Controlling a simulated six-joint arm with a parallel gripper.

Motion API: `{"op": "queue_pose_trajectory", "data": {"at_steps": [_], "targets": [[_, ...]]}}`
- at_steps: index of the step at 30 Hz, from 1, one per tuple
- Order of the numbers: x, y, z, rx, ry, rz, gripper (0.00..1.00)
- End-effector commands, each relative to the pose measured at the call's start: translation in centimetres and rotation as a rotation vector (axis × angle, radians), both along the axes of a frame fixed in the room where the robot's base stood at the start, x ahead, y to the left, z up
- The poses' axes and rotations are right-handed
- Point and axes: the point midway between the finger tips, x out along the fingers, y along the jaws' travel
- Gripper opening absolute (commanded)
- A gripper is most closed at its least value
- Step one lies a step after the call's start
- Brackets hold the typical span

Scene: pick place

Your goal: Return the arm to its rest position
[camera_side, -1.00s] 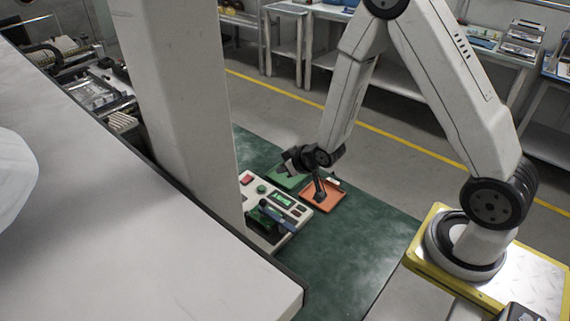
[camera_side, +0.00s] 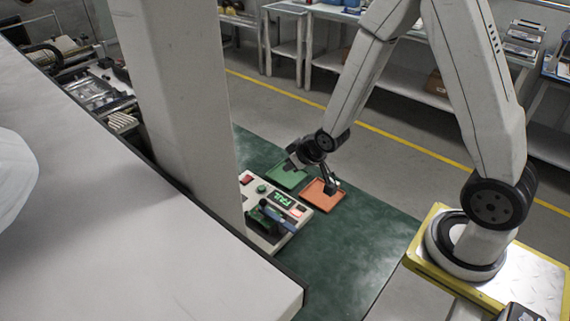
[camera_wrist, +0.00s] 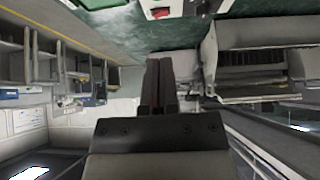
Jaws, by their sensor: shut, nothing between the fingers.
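My gripper (camera_side: 332,188) is in the side view, low over the work mat, with its dark fingers above the orange tray. In the wrist view its two dark fingers (camera_wrist: 159,84) lie side by side, shut, with nothing between them. My arm is bent, with its elbow above the top of the side view. The orange tray (camera_side: 317,203) and the green tray (camera_side: 291,182) lie side by side on the mat; I see no part in the visible area of either.
A light test panel (camera_side: 247,192) with a red button and a lit display reading FAIL stands left of the trays. A large pale post (camera_side: 185,110) rises close to the left. The green mat (camera_side: 350,255) is bare in front. Benches stand behind the yellow floor line.

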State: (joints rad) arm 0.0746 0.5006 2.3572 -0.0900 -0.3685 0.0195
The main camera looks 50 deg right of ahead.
Motion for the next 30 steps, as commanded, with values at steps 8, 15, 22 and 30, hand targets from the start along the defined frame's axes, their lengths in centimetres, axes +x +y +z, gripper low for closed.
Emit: {"op": "queue_pose_trajectory", "data": {"at_steps": [8, 15, 22, 30], "targets": [[-4.8, 1.1, 3.7, -0.001, 0.177, -0.004, 0.0], [-9.5, 2.0, 6.0, 0.007, 0.326, -0.002, 0.0], [-12.2, 2.4, 7.1, 0.013, 0.408, 0.001, 0.0], [-12.6, 2.5, 7.1, 0.014, 0.422, 0.001, 0.0]]}}
